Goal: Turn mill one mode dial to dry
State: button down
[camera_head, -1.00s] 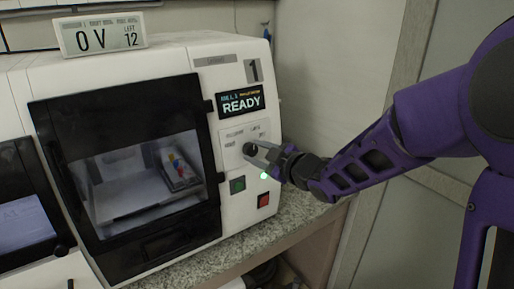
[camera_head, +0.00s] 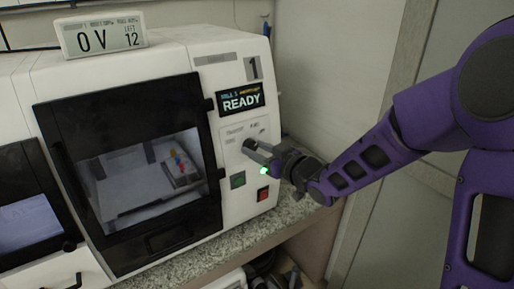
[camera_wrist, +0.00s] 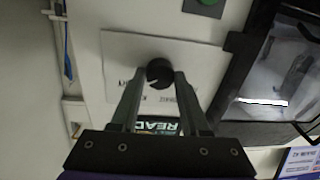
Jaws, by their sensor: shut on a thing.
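Mill one (camera_head: 228,191) is a white machine with a "1" label and a dark display (camera_head: 241,100) reading READY. Its mode dial (camera_wrist: 159,72) is a round black knob on a pale label plate (camera_wrist: 112,62); the printed words are too blurred to read. In the head view the dial (camera_head: 249,145) is partly covered by my gripper (camera_head: 256,149). In the wrist view my gripper (camera_wrist: 160,80) has its two fingers on either side of the knob, shut on it. A light mark shows on the knob; which word it points to I cannot tell.
A green button (camera_head: 238,180) and a red button (camera_head: 263,195) sit below the dial. The black-framed window door (camera_head: 130,250) is left of it. A second machine (camera_head: 30,205) stands at far left. A sign (camera_head: 102,37) rests on top.

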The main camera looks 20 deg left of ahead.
dwell(0.5)
jog(key=shift+c, duration=2)
grip_release()
jog(key=v, duration=1.7)
jog(key=shift+d+p, duration=0.2)
jog(key=shift+p, duration=0.15)
